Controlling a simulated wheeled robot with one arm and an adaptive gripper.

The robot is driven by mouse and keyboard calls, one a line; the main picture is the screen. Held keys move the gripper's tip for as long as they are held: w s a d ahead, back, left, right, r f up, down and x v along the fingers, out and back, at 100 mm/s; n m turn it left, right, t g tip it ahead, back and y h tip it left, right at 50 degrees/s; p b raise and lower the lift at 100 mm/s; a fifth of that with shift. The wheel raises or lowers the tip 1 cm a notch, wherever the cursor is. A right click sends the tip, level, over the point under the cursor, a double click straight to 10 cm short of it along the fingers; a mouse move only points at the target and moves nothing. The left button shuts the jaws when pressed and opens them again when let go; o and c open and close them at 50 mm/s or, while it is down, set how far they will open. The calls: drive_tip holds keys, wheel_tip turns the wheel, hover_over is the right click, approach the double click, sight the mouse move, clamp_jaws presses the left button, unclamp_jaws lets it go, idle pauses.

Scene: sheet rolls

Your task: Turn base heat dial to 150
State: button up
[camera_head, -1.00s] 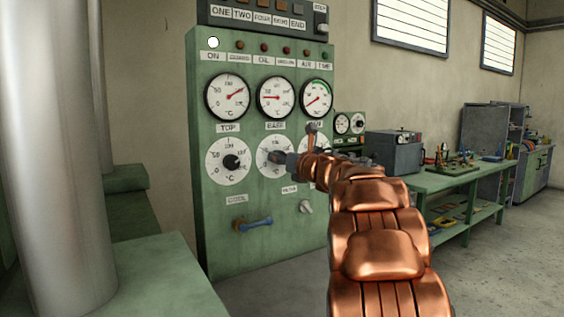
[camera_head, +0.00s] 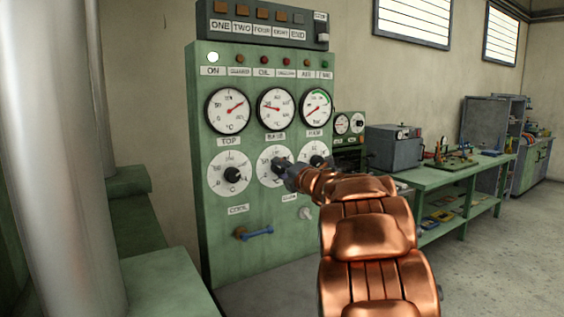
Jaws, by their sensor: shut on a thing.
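The base heat dial (camera_head: 268,178) is the round white dial in the middle of the lower row on the green panel, under the BASE label. My gripper (camera_head: 281,166) is at its centre, shut on the dial's knob. The gripper and wrist cover the knob and the right part of the dial face, so I cannot read its setting. The base gauge (camera_head: 277,110) above shows its red needle pointing left. My copper arm reaches in from the lower right.
The top dial (camera_head: 235,174) is to the left, and the ram dial (camera_head: 316,162) is close on the right, partly behind my wrist. A blue-handled lever (camera_head: 257,232) sticks out below. A green workbench (camera_head: 450,178) stands at the right, with open floor before it.

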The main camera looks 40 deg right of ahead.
drive_tip(key=m+p, duration=0.5)
drive_tip(key=shift+r+m, duration=0.2)
drive_tip(key=shift+m, duration=0.1)
drive_tip(key=m+p, duration=0.5)
drive_tip(key=shift+m, duration=0.3)
drive_tip(key=m+p, duration=0.4)
drive_tip(key=m, duration=0.1)
drive_tip(key=shift+p, duration=0.35)
drive_tip(key=m+p, duration=0.2)
drive_tip(key=m, duration=0.1)
drive_tip(key=shift+f+m+p, duration=0.15)
drive_tip(key=shift+m+p, duration=0.2)
drive_tip(key=shift+m, duration=0.05)
drive_tip(key=shift+f+m+p, duration=0.1)
drive_tip(key=shift+m+p, duration=0.2)
drive_tip(key=shift+m, duration=0.2)
drive_tip(key=o, duration=1.1)
drive_tip(key=shift+o, duration=0.2)
drive_tip(key=shift+s, duration=0.1)
